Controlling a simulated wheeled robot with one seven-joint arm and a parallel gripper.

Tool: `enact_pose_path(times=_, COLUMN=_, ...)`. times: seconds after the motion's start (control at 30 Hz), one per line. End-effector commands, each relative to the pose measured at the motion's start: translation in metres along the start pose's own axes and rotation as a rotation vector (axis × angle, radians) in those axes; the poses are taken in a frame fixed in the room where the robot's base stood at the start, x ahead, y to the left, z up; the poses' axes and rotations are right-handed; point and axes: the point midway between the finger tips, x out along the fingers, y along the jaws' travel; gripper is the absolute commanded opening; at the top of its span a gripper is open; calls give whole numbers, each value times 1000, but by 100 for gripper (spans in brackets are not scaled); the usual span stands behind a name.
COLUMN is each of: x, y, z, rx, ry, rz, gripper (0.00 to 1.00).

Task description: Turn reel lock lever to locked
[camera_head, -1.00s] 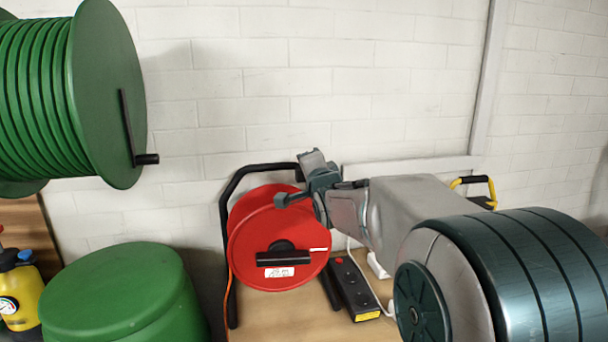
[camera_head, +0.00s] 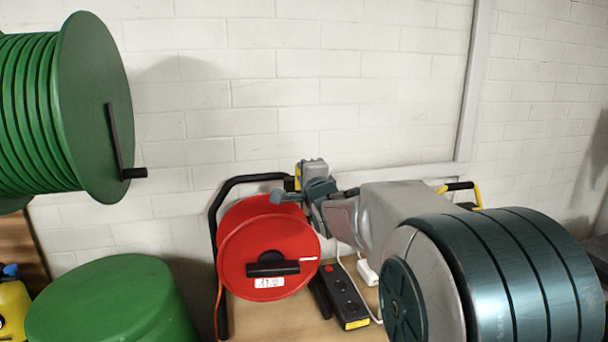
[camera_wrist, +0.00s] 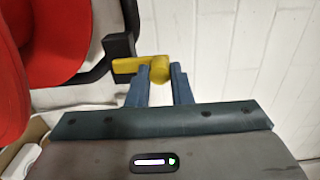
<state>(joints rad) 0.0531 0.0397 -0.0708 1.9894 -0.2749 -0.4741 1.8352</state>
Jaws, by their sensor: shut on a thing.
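The red cable reel (camera_head: 235,255) stands in a black tubular frame (camera_head: 214,225) on a wooden top. The yellow lock lever (camera_wrist: 127,66) sticks out from a black block (camera_wrist: 119,46) on the frame in the wrist view. Its end lies between the fingers of my gripper (camera_wrist: 161,76), which is shut on it. In the head view my gripper (camera_head: 299,186) is at the reel's upper right, with a small yellow part of the lever (camera_head: 290,184) showing beside it. The rest of the lever is hidden there by my gripper.
A black socket strip (camera_head: 345,298) and a white plug (camera_head: 367,272) lie right of the reel. A large green reel (camera_head: 95,100) with a black crank and a green drum (camera_head: 110,300) are at left. The white brick wall (camera_head: 350,90) is close behind the frame.

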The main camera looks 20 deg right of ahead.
Motion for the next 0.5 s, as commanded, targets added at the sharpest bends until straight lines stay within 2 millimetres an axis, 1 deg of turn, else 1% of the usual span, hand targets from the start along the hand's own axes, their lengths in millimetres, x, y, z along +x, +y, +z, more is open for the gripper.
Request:
enact_pose_path(times=0.13, x=0, y=-1, z=0, rx=1, ry=1, rz=-2, gripper=0)
enact_pose_path(times=0.17, x=0, y=-1, z=0, rx=1, ry=1, rz=-2, gripper=25)
enact_pose_path(times=0.2, x=0, y=-1, z=0, rx=0, ry=1, rz=-2, gripper=36)
enact_pose_path(times=0.23, x=0, y=-1, z=0, rx=0, ry=1, rz=-2, gripper=41)
enact_pose_path(times=0.5, x=0, y=0, z=0, rx=0, ry=0, rz=-1, gripper=41)
